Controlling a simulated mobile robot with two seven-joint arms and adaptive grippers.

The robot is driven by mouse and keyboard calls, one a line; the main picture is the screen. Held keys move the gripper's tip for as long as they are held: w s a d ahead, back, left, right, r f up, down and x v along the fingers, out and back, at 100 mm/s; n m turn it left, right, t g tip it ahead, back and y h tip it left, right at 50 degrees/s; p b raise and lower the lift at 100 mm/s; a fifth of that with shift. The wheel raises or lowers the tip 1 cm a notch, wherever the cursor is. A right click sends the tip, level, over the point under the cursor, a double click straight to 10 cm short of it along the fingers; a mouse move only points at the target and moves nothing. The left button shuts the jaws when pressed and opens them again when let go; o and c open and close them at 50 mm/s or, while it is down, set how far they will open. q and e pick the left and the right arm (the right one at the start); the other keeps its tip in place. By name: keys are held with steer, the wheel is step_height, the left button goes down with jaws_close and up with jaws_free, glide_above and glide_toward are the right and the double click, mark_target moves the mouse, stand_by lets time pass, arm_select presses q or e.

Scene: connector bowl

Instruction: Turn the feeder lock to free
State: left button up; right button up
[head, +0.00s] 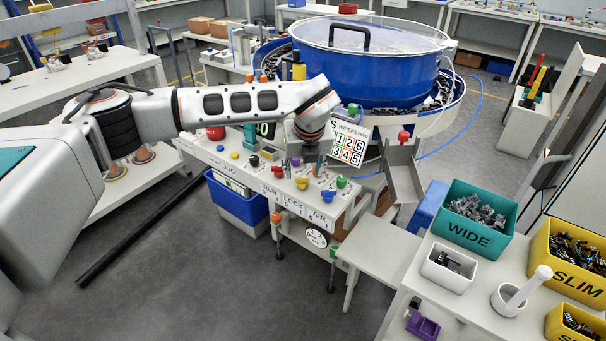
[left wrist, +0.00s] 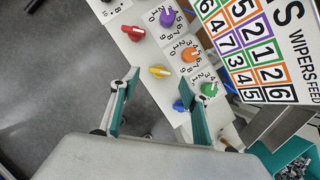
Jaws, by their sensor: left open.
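The feeder's control panel has a row of coloured knobs marked RUN, LOCK and AIR. The yellow knob (head: 302,183) stands above the LOCK label in the head view. In the left wrist view the yellow knob (left wrist: 159,71) shows ahead of the fingers, its pointer slanting across the panel. My left gripper (left wrist: 163,103) is open and empty, with its two teal fingers apart. The yellow knob lies beyond the gap between the fingertips, apparently untouched. In the head view my wrist hides much of the gripper. My right gripper is not in view.
Close by are a red knob (left wrist: 133,32), a blue knob (left wrist: 179,105), an orange knob (left wrist: 189,54), a purple knob (left wrist: 167,18) and a green knob (left wrist: 209,89). A numbered sign (head: 348,146) and the blue bowl (head: 365,75) stand behind. Parts bins are at right.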

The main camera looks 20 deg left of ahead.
arm_select(q)
steer(key=v, duration=0.8)
steer(key=shift+r, duration=0.4)
steer(key=shift+s+d+f, duration=0.1)
steer(key=shift+s, duration=0.05)
